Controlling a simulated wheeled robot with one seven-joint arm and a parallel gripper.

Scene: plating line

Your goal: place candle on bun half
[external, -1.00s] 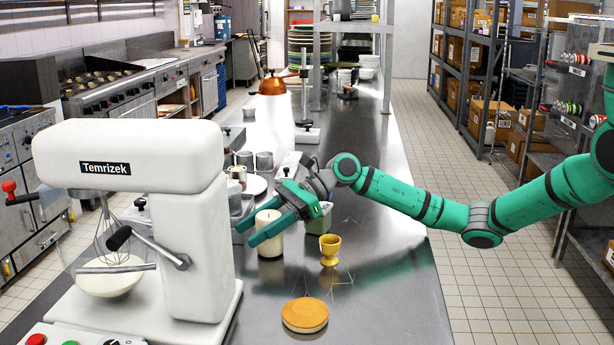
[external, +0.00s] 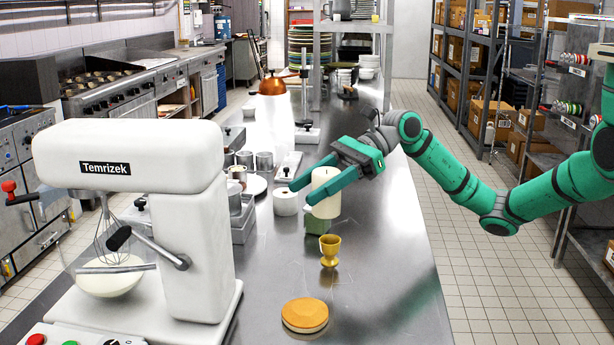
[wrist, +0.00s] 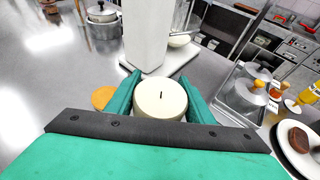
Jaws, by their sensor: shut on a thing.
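The cream candle (external: 326,192) is upright between the fingers of my gripper (external: 326,184), which is shut on it. In the external view the candle is held up above the counter, behind the yellow egg cup. In the wrist view the candle's top with its dark wick (wrist: 160,100) shows between the two green fingers. The bun half (external: 305,315), round with an orange-brown top, lies on the counter at the front, below and toward the camera from my gripper. In the wrist view part of the bun half (wrist: 103,97) shows left of the fingers.
A yellow egg cup (external: 330,250) stands between my gripper and the bun half. A green block-like item (external: 318,222) is just below the candle. The large white mixer (external: 180,220) fills the left. The counter right of the bun is clear.

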